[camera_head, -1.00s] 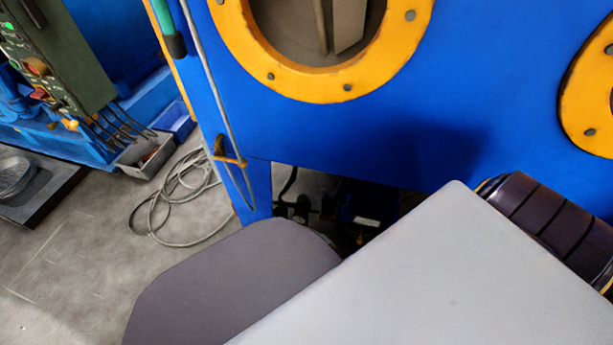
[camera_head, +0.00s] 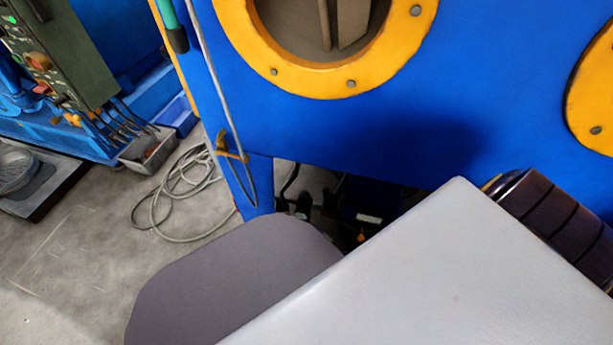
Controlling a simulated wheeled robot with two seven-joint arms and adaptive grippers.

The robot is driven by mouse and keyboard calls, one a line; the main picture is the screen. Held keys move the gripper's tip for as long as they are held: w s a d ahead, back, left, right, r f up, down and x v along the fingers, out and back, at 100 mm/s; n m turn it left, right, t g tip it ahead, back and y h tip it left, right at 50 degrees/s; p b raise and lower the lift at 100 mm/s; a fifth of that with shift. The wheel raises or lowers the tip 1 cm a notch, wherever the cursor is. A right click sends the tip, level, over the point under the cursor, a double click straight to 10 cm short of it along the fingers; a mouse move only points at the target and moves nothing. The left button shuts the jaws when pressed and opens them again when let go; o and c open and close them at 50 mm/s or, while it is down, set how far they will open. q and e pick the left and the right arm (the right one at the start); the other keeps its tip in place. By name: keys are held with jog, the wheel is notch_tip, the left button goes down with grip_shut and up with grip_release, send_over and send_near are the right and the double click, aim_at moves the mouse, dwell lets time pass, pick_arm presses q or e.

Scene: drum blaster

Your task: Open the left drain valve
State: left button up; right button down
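No drain valve can be made out for certain. A blue machine (camera_head: 440,130) with yellow-ringed round ports stands in front of me. A small brass-coloured fitting (camera_head: 229,149) is at its lower left corner, beside a hanging grey cable; I cannot tell whether it is a valve. A tiny orange part (camera_head: 361,237) shows in the dark opening under the machine, too small to identify. Neither of my grippers is in view. Large grey surfaces, which look like my own body, fill the bottom and hide part of the machine's underside.
A coiled grey cable (camera_head: 157,212) lies on the floor at the left. Behind it are a small grey bin (camera_head: 147,149) and a green control panel (camera_head: 62,62). A black tray (camera_head: 62,186) sits at the far left. Bare floor (camera_head: 75,265) is free at the lower left.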

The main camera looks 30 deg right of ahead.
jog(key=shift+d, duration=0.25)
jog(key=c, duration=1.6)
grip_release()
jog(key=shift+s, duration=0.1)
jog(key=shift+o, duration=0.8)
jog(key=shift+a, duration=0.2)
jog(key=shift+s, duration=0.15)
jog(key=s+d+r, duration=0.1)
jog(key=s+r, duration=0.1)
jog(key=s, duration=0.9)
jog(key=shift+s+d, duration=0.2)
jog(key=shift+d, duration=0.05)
